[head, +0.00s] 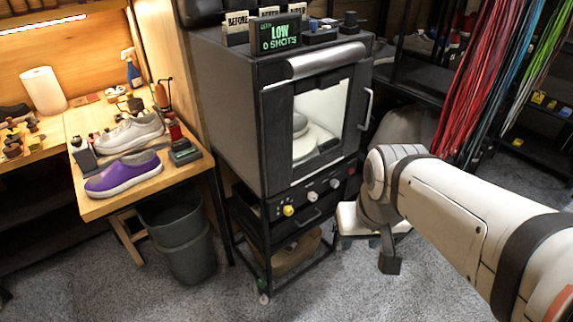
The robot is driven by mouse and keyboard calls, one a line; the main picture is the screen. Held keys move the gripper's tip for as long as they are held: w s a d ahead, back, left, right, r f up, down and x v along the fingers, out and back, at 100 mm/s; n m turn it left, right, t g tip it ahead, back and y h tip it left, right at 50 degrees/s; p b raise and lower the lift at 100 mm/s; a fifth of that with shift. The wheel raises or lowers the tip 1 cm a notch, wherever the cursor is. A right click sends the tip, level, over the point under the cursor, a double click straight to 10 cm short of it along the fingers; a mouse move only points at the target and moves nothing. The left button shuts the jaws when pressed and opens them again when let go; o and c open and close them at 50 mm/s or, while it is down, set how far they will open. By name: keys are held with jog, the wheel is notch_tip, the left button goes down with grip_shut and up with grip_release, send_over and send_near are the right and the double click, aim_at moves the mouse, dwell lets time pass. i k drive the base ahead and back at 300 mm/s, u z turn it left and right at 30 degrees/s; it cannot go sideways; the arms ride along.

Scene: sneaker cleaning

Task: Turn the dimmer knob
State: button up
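A control strip on the front of a dark cabinet (225,120) carries a yellow knob (288,210) and two pale knobs, one in the middle (311,197) and one at the right (335,184). Any labels are too small to read, so I cannot tell which knob is the dimmer. A screen (280,34) on top reads "LOW 0 SHOTS" in green. My gripper (388,262) hangs to the right of the cabinet, lower than the knobs and apart from them. Only one dark fingertip shows clearly, so its opening cannot be judged.
The cabinet's glass door (320,120) is shut, with a handle (367,108) at its right edge. At left, a wooden bench (110,207) holds purple (124,174) and white (130,133) sneakers. Carpet in front is clear.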

aim_at(288, 210)
jog(key=u, duration=0.7)
jog(key=i, duration=0.55)
jog(key=u, duration=0.05)
jog(key=k, duration=1.1)
jog(key=z, duration=0.3)
jog(key=i, duration=1)
jog(key=z, duration=0.05)
